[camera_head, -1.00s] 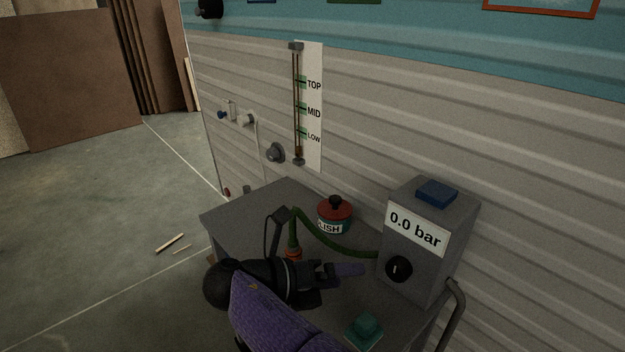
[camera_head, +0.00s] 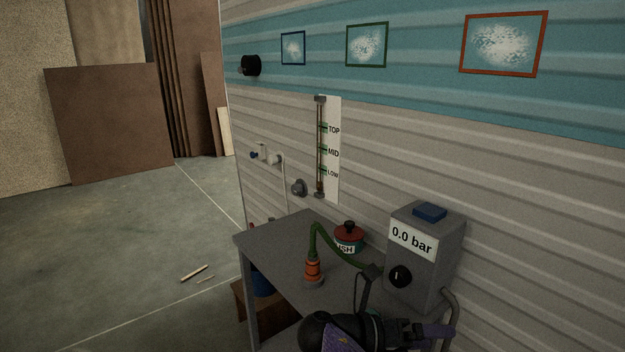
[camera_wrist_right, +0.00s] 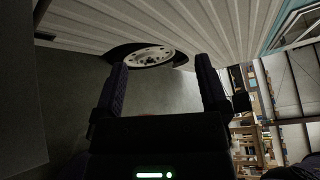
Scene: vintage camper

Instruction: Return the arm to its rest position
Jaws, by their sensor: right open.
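My right arm shows at the bottom of the head view, in front of the grey cart (camera_head: 282,257). Its right gripper (camera_head: 440,333) points right, low in front of the pressure box, partly cut off by the lower edge. In the right wrist view the gripper (camera_wrist_right: 162,72) has its two purple-black fingers wide apart with nothing between them. Beyond them are the camper's ribbed wall and a wheel (camera_wrist_right: 150,56). My left gripper is in neither view.
The cart carries a grey box (camera_head: 425,260) reading 0.0 bar, a red-lidded tin (camera_head: 348,240) and an orange fitting (camera_head: 312,271) on a green hose. The camper wall stands right behind. Open floor (camera_head: 140,240) lies left, with wood scraps (camera_head: 194,273).

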